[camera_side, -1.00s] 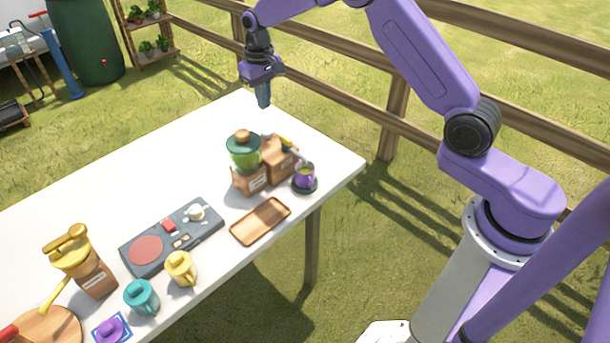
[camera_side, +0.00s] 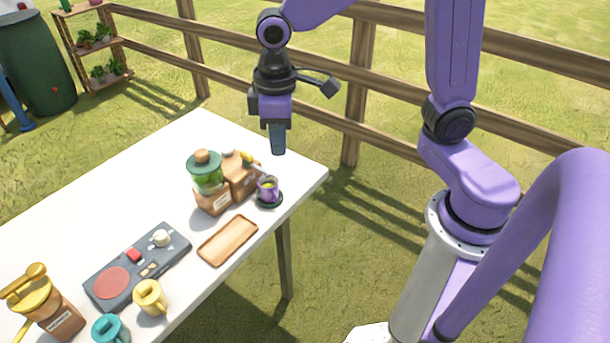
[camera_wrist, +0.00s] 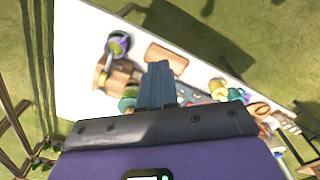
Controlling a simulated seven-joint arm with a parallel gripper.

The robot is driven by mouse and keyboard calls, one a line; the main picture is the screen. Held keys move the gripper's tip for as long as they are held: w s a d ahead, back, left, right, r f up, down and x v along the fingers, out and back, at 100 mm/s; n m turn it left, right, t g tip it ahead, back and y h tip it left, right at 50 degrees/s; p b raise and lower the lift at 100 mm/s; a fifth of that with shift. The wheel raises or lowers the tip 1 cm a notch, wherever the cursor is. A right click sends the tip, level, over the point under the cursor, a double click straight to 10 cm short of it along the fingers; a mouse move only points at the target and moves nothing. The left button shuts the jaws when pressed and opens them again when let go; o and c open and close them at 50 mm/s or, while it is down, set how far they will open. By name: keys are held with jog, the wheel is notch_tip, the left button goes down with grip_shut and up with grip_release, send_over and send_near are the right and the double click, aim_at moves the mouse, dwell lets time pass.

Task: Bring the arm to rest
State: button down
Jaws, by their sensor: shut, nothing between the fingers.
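My gripper (camera_side: 278,152) is shut and empty. It hangs pointing down above the far right part of the white table, clear of everything in the side view. In the wrist view my gripper's closed fingers (camera_wrist: 158,68) show in the middle, over the table and its items. The purple cup (camera_side: 268,188) on a dark green saucer (camera_side: 270,202) stands below the gripper near the table's right corner. A wooden blender with a green jar (camera_side: 206,178) and a wooden machine (camera_side: 240,180) stand left of the cup.
The white table (camera_side: 130,175) has free room at its back. An empty wooden tray (camera_side: 228,240), a grey stove board (camera_side: 135,268), a yellow mug (camera_side: 150,298), a teal mug (camera_side: 110,331) and a wooden grinder (camera_side: 50,312) stand toward the front. A wooden fence (camera_side: 355,90) runs behind.

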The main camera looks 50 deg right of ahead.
jog(key=s+d+n, duration=0.2)
jog(key=s+d, duration=0.2)
jog(key=s, duration=0.5)
jog(key=s+d+f+n, duration=0.1)
jog(key=s+d+n, duration=0.2)
jog(key=s, duration=0.6)
jog(key=shift+d, duration=0.35)
